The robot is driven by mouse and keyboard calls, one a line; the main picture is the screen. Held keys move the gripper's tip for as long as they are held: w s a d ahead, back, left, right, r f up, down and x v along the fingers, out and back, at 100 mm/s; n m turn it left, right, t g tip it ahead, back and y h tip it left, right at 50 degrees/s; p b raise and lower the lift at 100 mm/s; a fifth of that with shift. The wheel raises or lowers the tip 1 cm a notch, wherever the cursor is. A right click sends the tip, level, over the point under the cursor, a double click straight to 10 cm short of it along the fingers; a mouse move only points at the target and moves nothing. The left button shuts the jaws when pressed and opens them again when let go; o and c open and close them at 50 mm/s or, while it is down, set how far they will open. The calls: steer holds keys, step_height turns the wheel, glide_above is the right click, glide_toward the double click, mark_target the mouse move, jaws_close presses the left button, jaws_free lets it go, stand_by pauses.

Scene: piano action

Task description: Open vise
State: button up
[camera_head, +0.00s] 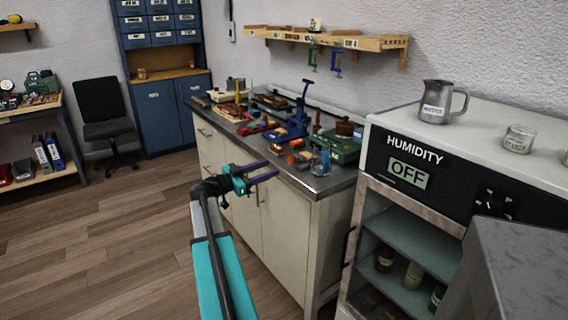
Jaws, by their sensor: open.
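A blue tool with an upright lever (292,128) stands on the workbench (310,183); it looks like the vise, but at this size I cannot tell for sure. I cannot make out its jaws or whether they are open. My gripper (272,168) is open and empty, with purple fingers pointing right. In the picture it lies in front of the workbench's front edge, below and left of the blue tool, and apart from it.
Small tools and a green tray (345,150) crowd the benchtop. A humidity cabinet (430,165) reading OFF stands at right, with a metal pitcher (440,103) on top. A black chair (103,110) stands at back left. The wooden floor (110,230) at left is clear.

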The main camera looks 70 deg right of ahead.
mark_target(289, 161)
steer(key=p+x, duration=0.1)
steer(key=x, duration=0.7)
steer(key=shift+d, duration=0.15)
steer(key=c, duration=1.1)
